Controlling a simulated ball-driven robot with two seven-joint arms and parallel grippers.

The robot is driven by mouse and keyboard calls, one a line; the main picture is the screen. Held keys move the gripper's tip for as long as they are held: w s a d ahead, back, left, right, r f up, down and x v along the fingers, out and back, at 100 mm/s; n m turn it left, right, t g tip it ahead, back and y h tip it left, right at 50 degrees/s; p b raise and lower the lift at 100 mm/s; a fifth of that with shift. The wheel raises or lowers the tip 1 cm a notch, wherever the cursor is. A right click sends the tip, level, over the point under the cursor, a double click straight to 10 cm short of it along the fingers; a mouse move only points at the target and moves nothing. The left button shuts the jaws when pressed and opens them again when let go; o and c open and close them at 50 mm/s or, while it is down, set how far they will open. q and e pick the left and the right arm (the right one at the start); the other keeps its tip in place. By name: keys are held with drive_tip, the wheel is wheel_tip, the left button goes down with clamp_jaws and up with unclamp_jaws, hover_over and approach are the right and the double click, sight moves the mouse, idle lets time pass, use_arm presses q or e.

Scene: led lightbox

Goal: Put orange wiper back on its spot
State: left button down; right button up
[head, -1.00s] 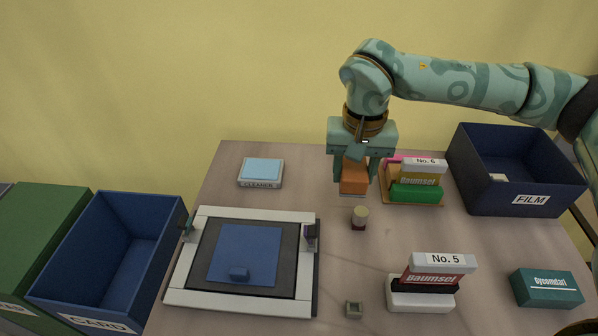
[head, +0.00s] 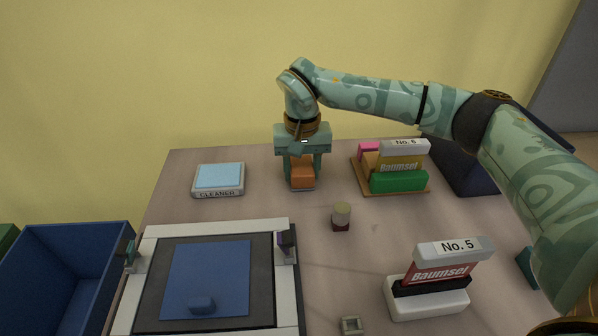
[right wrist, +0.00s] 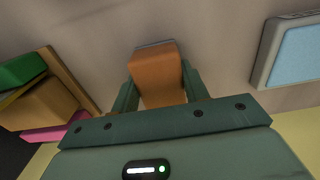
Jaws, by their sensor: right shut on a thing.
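My right gripper (head: 302,180) is shut on the orange wiper (head: 302,171), a small orange block with a thin grey edge at its lower end. In the right wrist view the wiper (right wrist: 158,75) sits between the fingers of my right gripper (right wrist: 158,88), grey edge pointing away. It is upright, at or just above the table; I cannot tell whether it touches. It is between the light-blue cleaner pad (head: 219,176) on the left and the wooden stand (head: 364,187) on the right. My left gripper is not in view.
The No. 5 block (head: 428,300) is front right. The table around the wiper is clear.

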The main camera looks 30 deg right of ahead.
sight(302, 166)
drive_tip(key=shift+r, duration=0.15)
drive_tip(key=o, duration=1)
drive_tip(key=shift+f, duration=0.2)
drive_tip(key=shift+o, duration=0.2)
drive_tip(key=shift+r, duration=0.25)
use_arm(q)
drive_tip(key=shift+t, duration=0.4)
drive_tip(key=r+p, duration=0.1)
drive_tip(key=p, duration=0.1)
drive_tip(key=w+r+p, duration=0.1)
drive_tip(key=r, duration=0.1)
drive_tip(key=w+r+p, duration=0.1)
drive_tip(key=p, duration=0.1)
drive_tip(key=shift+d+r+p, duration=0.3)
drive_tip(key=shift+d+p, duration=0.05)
use_arm(e)
wheel_tip(302, 166, up, 12)
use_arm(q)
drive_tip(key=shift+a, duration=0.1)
use_arm(e)
drive_tip(key=shift+s+f, duration=0.1)
